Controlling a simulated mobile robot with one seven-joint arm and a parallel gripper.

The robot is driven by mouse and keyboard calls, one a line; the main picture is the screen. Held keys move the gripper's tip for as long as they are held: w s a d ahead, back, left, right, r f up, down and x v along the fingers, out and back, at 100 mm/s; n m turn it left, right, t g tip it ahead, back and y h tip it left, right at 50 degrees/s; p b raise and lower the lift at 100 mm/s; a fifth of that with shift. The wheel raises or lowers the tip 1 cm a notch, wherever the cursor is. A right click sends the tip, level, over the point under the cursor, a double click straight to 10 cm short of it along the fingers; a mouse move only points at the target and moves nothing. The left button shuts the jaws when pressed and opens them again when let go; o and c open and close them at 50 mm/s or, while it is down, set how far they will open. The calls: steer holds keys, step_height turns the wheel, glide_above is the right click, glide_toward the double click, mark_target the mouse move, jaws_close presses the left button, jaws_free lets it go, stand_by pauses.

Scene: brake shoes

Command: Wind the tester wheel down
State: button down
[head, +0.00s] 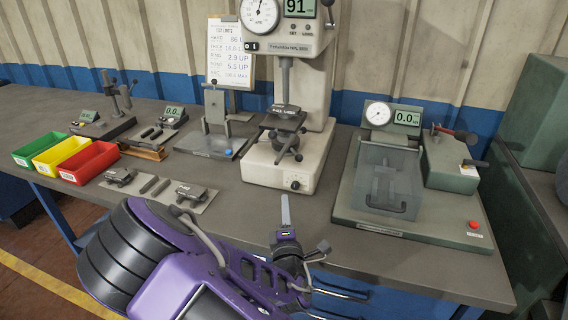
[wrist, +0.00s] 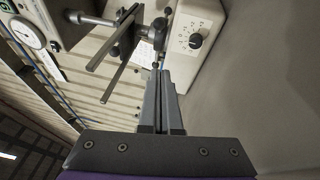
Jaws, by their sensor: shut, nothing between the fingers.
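The tester (head: 299,80) stands at the bench's middle, with a dial and a readout showing 91. Its dark spoked wheel (head: 287,145) sits above the pale base, under a small table carrying a dark brake part (head: 286,111). My gripper (head: 285,208) is shut and empty, in front of the tester base and apart from the wheel. In the wrist view the closed fingers (wrist: 163,80) point toward the base, which bears a round knob (wrist: 195,41). Dark spindle and wheel parts (wrist: 155,38) show just beyond the fingertips; their exact distance is hard to tell.
A green tester with a clear guard (head: 388,180) stands to the right. Green, yellow and red bins (head: 88,163) and a plate with brake parts (head: 158,188) lie to the left. A stand with a blue dot (head: 212,144) is close left. The front bench right of my gripper is clear.

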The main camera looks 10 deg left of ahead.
steer(key=shift+w+r, duration=0.2)
steer(key=shift+w, duration=0.25)
steer(key=w, duration=0.2)
steer(key=w+a, duration=0.1)
steer(key=w, duration=0.2)
steer(key=w+r, duration=0.1)
steer(key=w, duration=0.2)
steer(key=shift+w+a, duration=0.1)
steer(key=shift+a, duration=0.05)
steer(key=w+d, duration=0.1)
steer(key=w+d+r, duration=0.1)
steer(key=w, duration=0.1)
steer(key=shift+w+d, duration=0.1)
steer(key=shift+w, duration=0.2)
steer(key=shift+f, duration=0.1)
